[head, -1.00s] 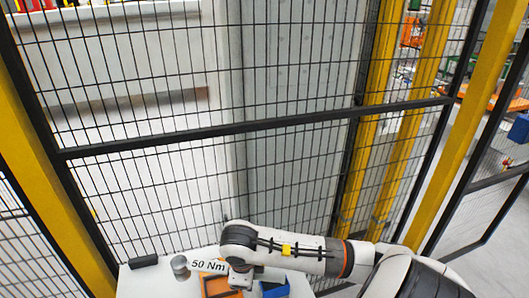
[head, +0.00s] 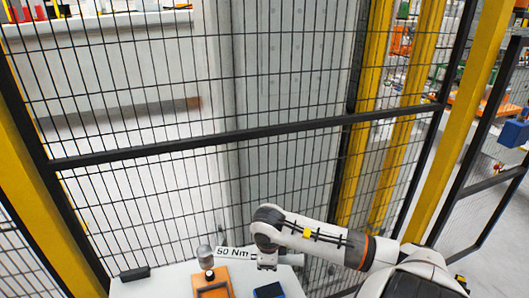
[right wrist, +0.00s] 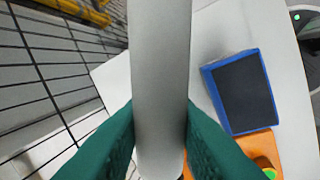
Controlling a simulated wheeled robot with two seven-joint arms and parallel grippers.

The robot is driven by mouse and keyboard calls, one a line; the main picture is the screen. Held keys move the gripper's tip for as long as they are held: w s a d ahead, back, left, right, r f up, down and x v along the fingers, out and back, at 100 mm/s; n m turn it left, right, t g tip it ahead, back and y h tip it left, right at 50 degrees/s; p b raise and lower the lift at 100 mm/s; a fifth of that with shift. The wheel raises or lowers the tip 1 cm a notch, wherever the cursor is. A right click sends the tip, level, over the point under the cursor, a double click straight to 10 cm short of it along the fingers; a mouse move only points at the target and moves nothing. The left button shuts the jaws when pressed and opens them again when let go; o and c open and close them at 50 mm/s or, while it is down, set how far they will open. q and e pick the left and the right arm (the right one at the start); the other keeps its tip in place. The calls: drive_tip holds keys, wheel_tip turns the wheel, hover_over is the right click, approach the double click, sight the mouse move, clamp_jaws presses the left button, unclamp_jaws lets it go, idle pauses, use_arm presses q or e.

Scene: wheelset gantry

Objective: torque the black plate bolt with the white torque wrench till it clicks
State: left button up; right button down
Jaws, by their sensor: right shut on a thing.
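The white torque wrench, marked "50 Nm" (head: 234,254), is held sideways above the table by my right gripper (head: 268,262). A grey cylindrical end (head: 205,252) shows at its left. In the right wrist view the green fingers of my right gripper (right wrist: 160,135) are closed around the pale wrench shaft (right wrist: 160,60), which runs up out of the picture. The black plate bolt cannot be made out in either view. My left gripper is not in view.
A white table (head: 160,289) bears an orange tray (head: 238,274), a blue tray with a dark inside (head: 268,291) and a small black block (head: 135,273). The trays lie below the wrench. A mesh fence (head: 150,210) with black bars and yellow posts (head: 480,100) stands close behind the table.

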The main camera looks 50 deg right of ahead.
drive_tip(key=shift+w+d+f+n+t+y+b, duration=0.15)
drive_tip(key=shift+w+d+f+n+b, duration=0.4)
drive_tip(key=shift+w+d+n+b, duration=0.3)
drive_tip(key=shift+w+d+f+n+t+y+b, duration=0.1)
drive_tip(key=shift+w+d+f+n+t+b, duration=0.1)
drive_tip(key=shift+w+d+f+n+b, duration=0.5)
drive_tip(key=shift+w+d+f+n+t+y+b, duration=0.15)
drive_tip(key=shift+w+d+f+n+b, duration=0.2)
drive_tip(key=shift+w+d+n+b, duration=0.7)
drive_tip(key=shift+w+a, duration=0.1)
drive_tip(key=shift+b, duration=0.4)
drive_tip(key=shift+f, duration=0.15)
